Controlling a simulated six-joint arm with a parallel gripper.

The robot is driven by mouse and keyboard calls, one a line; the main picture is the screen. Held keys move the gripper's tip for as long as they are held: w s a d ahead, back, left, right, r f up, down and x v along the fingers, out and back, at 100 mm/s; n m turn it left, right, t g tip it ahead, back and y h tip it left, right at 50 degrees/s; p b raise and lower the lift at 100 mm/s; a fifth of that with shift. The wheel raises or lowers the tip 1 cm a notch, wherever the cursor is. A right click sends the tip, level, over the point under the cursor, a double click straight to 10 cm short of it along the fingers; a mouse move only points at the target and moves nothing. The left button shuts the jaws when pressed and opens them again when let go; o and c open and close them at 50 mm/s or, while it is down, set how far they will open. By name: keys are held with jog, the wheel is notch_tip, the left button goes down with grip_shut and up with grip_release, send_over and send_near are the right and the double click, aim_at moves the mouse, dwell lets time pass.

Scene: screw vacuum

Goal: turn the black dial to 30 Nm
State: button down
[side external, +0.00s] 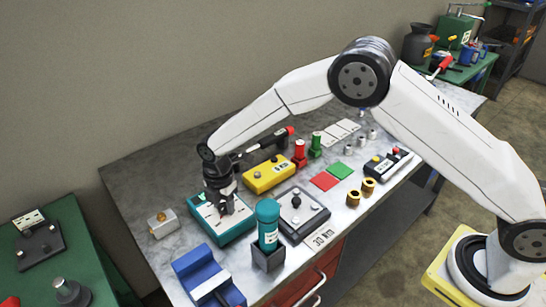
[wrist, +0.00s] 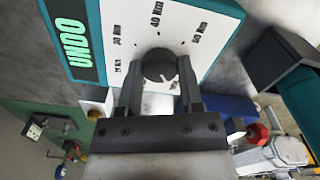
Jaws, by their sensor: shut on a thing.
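The black dial (wrist: 158,63) sits on the white face of a teal box (wrist: 205,32). In the side view the teal box (side external: 232,232) stands on the workbench, with the dial mostly hidden by my gripper (side external: 225,208). In the wrist view my gripper (wrist: 160,75) has one finger on each side of the dial and is shut on it. Torque labels curve around the dial, among them 30 Nm, 40 Nm and 50 Nm. A display on the box reads UNDO in green. I cannot tell which label the dial points to.
A teal bottle in a dark holder (side external: 268,256) stands close to the right of the teal box. A blue block (side external: 200,272) is in front. A yellow box (side external: 268,174) and a black-and-grey box (side external: 302,214) lie further right. Bare benchtop (side external: 135,185) is at the left.

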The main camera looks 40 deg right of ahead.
jog(key=shift+m, duration=0.5)
jog(key=m, duration=0.2)
jog(key=shift+m, duration=0.4)
jog(key=m, duration=0.3)
jog(key=shift+m, duration=0.3)
jog(key=m, duration=0.3)
jog(key=shift+m, duration=0.3)
jog(key=m, duration=0.3)
jog(key=shift+m, duration=0.4)
jog(key=m, duration=1)
jog(key=shift+m, duration=2.6)
